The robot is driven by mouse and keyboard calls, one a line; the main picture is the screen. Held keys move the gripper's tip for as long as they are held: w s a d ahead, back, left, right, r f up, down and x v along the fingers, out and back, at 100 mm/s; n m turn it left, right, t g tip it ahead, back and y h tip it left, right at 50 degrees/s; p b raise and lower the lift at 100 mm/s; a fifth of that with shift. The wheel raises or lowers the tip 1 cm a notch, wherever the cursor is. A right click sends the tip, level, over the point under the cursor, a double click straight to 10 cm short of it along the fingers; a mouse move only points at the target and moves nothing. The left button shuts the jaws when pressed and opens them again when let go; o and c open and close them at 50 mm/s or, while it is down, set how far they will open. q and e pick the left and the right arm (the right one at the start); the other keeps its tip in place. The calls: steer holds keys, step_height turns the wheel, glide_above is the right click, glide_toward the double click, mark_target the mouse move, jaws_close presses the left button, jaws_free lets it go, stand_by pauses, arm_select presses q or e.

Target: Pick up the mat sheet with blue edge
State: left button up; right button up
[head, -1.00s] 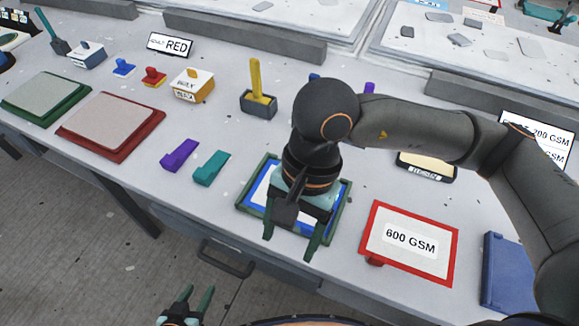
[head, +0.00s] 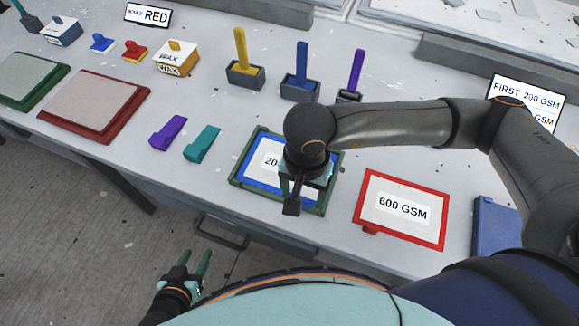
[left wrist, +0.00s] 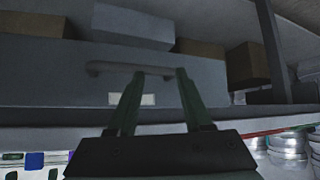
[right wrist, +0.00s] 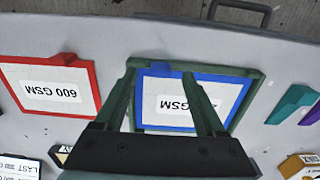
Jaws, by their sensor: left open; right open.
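The mat sheet with blue edge (head: 262,175) lies flat in a green frame (head: 240,183) on the table. Its white label is partly hidden by my right arm in the head view. My right gripper (right wrist: 160,68) is open above this sheet. In the right wrist view its two fingers straddle a small blue tab on the edge of the blue-edged sheet (right wrist: 168,115). I cannot tell whether the fingers touch it. My left gripper (head: 198,256) is open and empty beside the table's front edge. In the left wrist view its fingers (left wrist: 157,74) point at a drawer handle.
A red-edged 600 GSM sheet (head: 378,190) lies to the right, with a blue block (head: 492,232) beyond it. Purple (head: 168,133) and teal (head: 201,144) pieces lie to the left. Upright tools in grey holders (head: 299,88) stand behind. A sign (head: 525,100) stands at the back right.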

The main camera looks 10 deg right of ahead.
step_height(320, 180, down, 2)
jaws_close()
stand_by(0.7)
